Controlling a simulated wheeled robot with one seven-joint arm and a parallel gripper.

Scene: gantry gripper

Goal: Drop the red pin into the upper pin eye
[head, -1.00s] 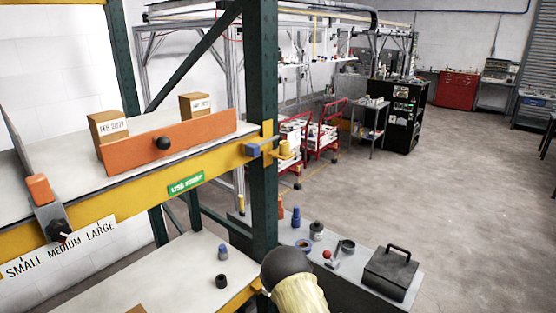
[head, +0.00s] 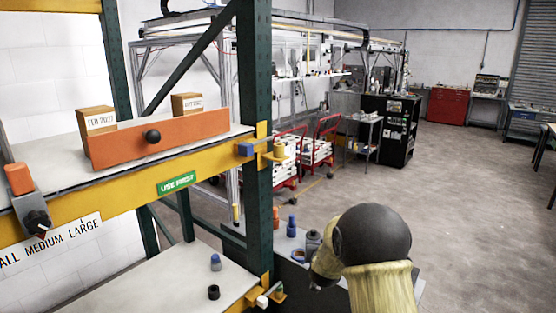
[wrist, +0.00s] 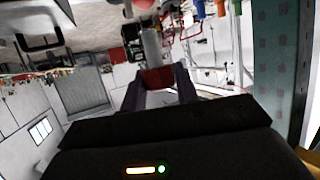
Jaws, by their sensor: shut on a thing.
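My gripper (wrist: 160,88) shows in the wrist view with its two dark fingers closed on a red piece (wrist: 157,78), which appears to be the red pin. Most of the pin's length is hidden. In the head view my forearm covers the gripper and the pin. At the end of the upper yellow beam, beside the green post, a small yellow fitting (head: 279,150) sits on an orange bracket; it looks like the upper pin eye. Its hole cannot be made out. My arm is right of this fitting and apart from it.
The green rack post (head: 256,110) stands left of my arm. A blue block (head: 245,149) is on the upper beam. A lower fitting (head: 279,292) is at the lower beam's end. Open floor lies to the right.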

